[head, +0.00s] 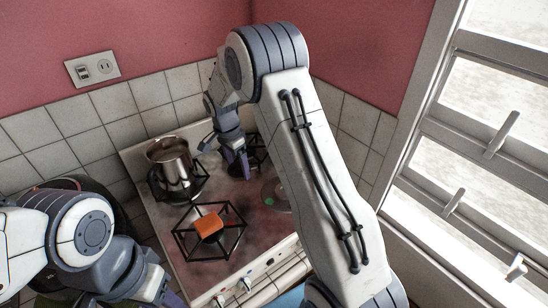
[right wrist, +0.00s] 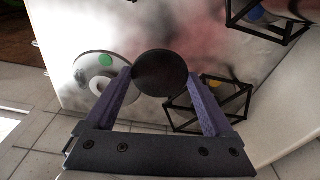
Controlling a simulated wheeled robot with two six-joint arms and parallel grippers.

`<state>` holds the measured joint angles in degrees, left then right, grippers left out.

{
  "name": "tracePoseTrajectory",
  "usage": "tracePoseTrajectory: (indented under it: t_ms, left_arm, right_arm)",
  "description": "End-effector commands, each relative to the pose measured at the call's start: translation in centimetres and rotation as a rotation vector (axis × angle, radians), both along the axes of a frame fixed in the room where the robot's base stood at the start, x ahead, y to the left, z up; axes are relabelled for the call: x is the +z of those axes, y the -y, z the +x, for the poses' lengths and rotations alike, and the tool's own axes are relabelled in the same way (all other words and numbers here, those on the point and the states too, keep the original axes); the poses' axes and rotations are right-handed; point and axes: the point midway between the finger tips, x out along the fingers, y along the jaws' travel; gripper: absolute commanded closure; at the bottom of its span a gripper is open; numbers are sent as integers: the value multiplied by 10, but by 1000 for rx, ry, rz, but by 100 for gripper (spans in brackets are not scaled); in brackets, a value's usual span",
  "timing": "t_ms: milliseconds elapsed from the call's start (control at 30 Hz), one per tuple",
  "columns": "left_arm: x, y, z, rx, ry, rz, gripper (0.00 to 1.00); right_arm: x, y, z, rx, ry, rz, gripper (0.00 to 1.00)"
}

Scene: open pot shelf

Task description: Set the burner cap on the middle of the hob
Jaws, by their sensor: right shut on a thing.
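The burner cap is a dark round disc (right wrist: 160,73), held between the two purple fingers of my right gripper (right wrist: 163,92) in the right wrist view. In the head view, my right gripper (head: 238,160) hangs over the back right part of the white hob (head: 222,264), with the dark cap (head: 236,170) at its fingertips. The cap appears to be above the hob surface; the exact gap is unclear. My left gripper (head: 170,298) is at the bottom left, partly cut off, and its jaws cannot be read.
A steel pot (head: 170,165) stands on the back left grate. An orange block (head: 209,224) sits on the front grate (head: 232,242). A grey disc with a green dot (head: 281,202) lies at the hob's right, partly behind my arm. Tiled walls stand behind; a window (head: 480,130) is at right.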

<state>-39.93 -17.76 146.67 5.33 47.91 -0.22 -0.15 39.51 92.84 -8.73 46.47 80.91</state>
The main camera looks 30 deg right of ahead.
Motion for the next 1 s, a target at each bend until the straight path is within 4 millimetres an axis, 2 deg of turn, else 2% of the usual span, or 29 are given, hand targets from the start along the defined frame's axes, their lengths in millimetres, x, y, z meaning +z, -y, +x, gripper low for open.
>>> tracePoseTrajectory:
  t_ms: [33, 100, 233, 467, 1000]
  left_arm:
    - [3, 0, 0, 0, 0, 0, 50]
    - [4, 0, 0, -1, 0, 0, 50]
    - [4, 0, 0, -1, 0, 0, 50]
    - [-4, 0, 0, 0, 0, 0, 50]
    - [-35, 0, 0, 6, -1, 0, 50]
  right_arm:
    - [-2, -12, 5, -12, 0, -3, 71]
    - [-6, -21, 9, -35, 1, -5, 71]
    - [-10, -29, 12, -58, 4, -7, 71]
    - [-21, -30, 12, -61, 4, -7, 71]
    - [-67, -29, 12, -60, 5, -7, 71]
